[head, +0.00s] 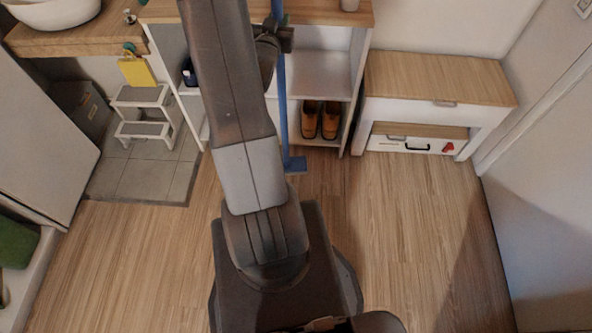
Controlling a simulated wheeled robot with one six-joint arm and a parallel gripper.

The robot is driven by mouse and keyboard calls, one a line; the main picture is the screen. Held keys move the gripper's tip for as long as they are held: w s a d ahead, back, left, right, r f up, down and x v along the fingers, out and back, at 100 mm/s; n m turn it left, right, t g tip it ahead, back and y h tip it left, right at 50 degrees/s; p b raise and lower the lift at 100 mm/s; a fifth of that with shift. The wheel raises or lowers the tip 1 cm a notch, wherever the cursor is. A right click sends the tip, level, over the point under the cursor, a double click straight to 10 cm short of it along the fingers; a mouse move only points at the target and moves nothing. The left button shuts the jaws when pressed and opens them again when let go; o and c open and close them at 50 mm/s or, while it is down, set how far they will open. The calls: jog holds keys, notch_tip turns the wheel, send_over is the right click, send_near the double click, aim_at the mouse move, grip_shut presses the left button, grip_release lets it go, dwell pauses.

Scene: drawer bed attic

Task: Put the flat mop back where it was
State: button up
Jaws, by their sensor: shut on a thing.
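The flat mop (282,95) has a blue pole that stands about upright in front of the white shelf unit. Its small blue flat head (295,165) shows at the bottom, close to the wooden floor. I cannot tell whether the head touches the floor. My gripper (281,38) is shut on the upper part of the pole, at the top of the view. My arm hides part of the gripper and what lies behind it. The top end of the pole is cut off by the picture's edge.
The shelf unit (362,65) holds orange-brown shoes (320,119). A wood-topped white bench (440,78) stands right of it. A step stool (143,112) stands on grey tiles at left, below a hanging yellow item (137,72). The floor (405,215) at right is clear.

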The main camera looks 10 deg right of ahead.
jog(key=s+d+f+m+g+h+b, duration=0.1)
jog(key=d+f+b, duration=0.3)
jog(key=b, duration=0.5)
jog(key=shift+s+d+h, duration=0.25)
jog(key=shift+s+h, duration=0.15)
jog(key=shift+s, duration=0.15)
jog(key=shift+f+b, duration=0.1)
jog(key=shift+b, duration=0.2)
notch_tip(320, 180, down, 10)
jog(key=b, duration=0.2)
jog(key=shift+b, duration=0.3)
jog(key=o, duration=0.8)
